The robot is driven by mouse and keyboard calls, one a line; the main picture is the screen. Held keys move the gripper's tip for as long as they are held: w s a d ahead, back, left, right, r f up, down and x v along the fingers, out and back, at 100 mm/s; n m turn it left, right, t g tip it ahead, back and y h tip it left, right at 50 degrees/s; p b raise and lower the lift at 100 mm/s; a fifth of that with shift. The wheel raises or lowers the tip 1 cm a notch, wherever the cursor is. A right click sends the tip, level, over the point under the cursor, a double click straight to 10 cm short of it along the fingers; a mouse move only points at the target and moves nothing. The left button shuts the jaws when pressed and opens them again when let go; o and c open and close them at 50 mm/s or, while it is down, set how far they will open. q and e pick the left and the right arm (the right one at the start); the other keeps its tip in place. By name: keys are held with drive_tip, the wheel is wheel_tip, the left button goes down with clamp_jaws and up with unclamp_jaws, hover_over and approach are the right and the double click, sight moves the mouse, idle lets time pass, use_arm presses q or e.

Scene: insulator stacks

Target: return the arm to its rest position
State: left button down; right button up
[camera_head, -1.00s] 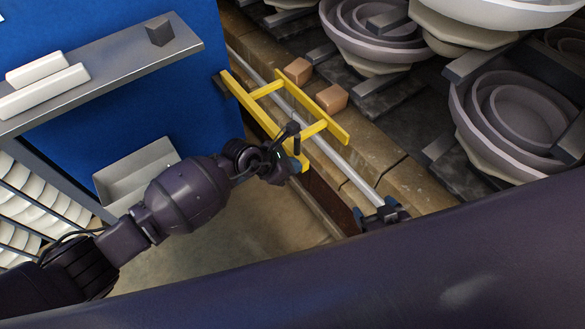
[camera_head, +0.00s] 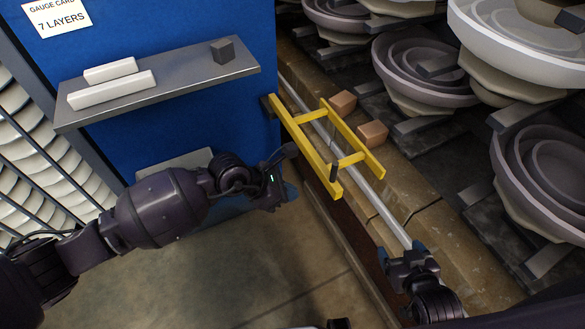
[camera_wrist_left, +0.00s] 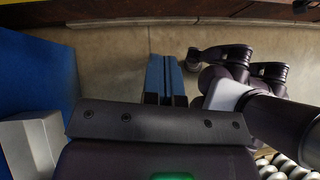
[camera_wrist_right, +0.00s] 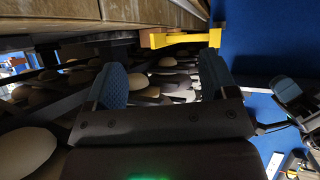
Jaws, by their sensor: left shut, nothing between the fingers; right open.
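My left arm comes in from the left in the head view. Its gripper (camera_head: 287,191) is over the floor, left of the yellow frame and apart from it in the picture. In the left wrist view its two blue fingers (camera_wrist_left: 166,78) are together with nothing between them. My right gripper (camera_head: 402,256) is at the lower right of the head view, by the near end of the silver rail. In the right wrist view its blue fingers (camera_wrist_right: 162,82) are spread wide and hold nothing.
A yellow frame (camera_head: 320,155) lies across the silver rail (camera_head: 378,200) on a ledge, beside two orange-brown blocks (camera_head: 373,134). Stacked insulators (camera_head: 425,75) fill the right. A grey shelf (camera_head: 180,82) with white bars and a dark cube juts from the blue panel (camera_head: 180,30). Open floor lies below my left arm.

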use_arm(q)
drive_tip(key=w+d+r+n+t+h, duration=0.2)
drive_tip(key=r+n+h, duration=0.25)
drive_tip(key=r, duration=0.25)
drive_tip(key=w+d+r+n+t+h, duration=0.1)
drive_tip(key=d+r+n+h, duration=0.1)
drive_tip(key=r+n+h, duration=0.35)
drive_tip(key=w+a+r+n+t+y, duration=0.25)
drive_tip(key=a+n+t, duration=0.3)
drive_tip(key=n, duration=0.45)
drive_tip(key=w+a+r+n+t+y, duration=0.2)
drive_tip(key=a+n+t+y, duration=0.15)
drive_tip(key=n+t, duration=0.45)
drive_tip(key=s+a+f+n+g+y, duration=0.1)
drive_tip(key=s+a+f+n+y, duration=0.1)
drive_tip(key=a+f+n+y, duration=0.4)
drive_tip(key=s+a+f+n+g+y, duration=0.1)
drive_tip(key=s+a+f+n+y, duration=0.2)
drive_tip(key=a+f+n, duration=0.5)
drive_tip(key=s+a+f+n+g+y, duration=0.2)
drive_tip(key=s+a+f+n, duration=0.2)
drive_tip(key=s, duration=0.4)
drive_tip(key=s+a+f+n+g+y, duration=0.2)
drive_tip(key=s+a+f+n, duration=0.3)
drive_tip(key=s+a+f, duration=0.2)
drive_tip(key=shift+s+a, duration=0.25)
drive_tip(key=shift+s, duration=0.85)
